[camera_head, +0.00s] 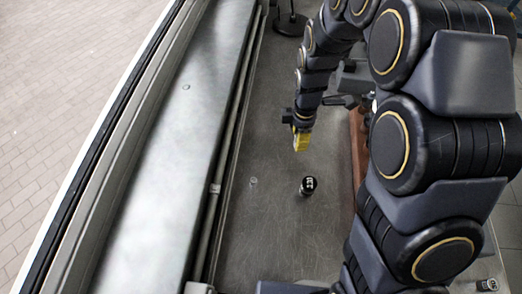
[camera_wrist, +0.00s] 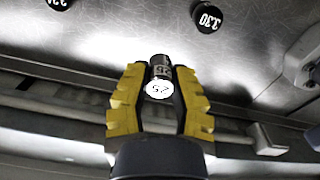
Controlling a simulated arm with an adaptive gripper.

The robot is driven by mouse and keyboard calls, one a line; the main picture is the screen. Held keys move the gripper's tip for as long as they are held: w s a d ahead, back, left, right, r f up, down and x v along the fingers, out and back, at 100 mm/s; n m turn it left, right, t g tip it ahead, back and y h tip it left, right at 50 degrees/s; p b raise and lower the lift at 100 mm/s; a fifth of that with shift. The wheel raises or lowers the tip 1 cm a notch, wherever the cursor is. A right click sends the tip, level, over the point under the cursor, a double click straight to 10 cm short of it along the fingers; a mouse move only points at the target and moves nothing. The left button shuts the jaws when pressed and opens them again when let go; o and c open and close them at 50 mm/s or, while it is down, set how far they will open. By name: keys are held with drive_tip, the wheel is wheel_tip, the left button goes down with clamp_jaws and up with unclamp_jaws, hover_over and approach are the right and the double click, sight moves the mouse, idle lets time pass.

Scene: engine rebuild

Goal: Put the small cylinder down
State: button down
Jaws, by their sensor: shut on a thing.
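In the wrist view, my gripper (camera_wrist: 160,72) has its yellow fingers on either side of a small black cylinder (camera_wrist: 160,68). The cylinder has a white end with dark marking, facing the camera. In the head view, my gripper (camera_head: 301,140) points down over the grey work surface (camera_head: 275,235); the held cylinder cannot be made out there. Whether it touches the surface is not clear.
A black cylinder with white marking (camera_head: 308,186) stands on the surface near my gripper. A small pale, see-through shape (camera_head: 253,183) is to its left. The wrist view shows black cylinders at upper right (camera_wrist: 207,16) and upper left (camera_wrist: 60,4). A rail (camera_head: 216,188) runs along the left.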

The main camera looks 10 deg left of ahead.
drive_tip(key=s+a, duration=0.5)
drive_tip(key=s, duration=0.4)
hover_over(259, 154)
drive_tip(key=f, duration=0.9)
drive_tip(key=shift+s+d, duration=0.1)
drive_tip(key=shift+s, duration=0.1)
drive_tip(key=shift+w+f, duration=0.3)
drive_tip(key=shift+f, duration=0.2)
wheel_tip(259, 154, down, 3)
drive_tip(key=shift+s, duration=0.1)
drive_tip(key=shift+r, duration=0.1)
drive_tip(key=c, duration=1)
unclamp_jaws()
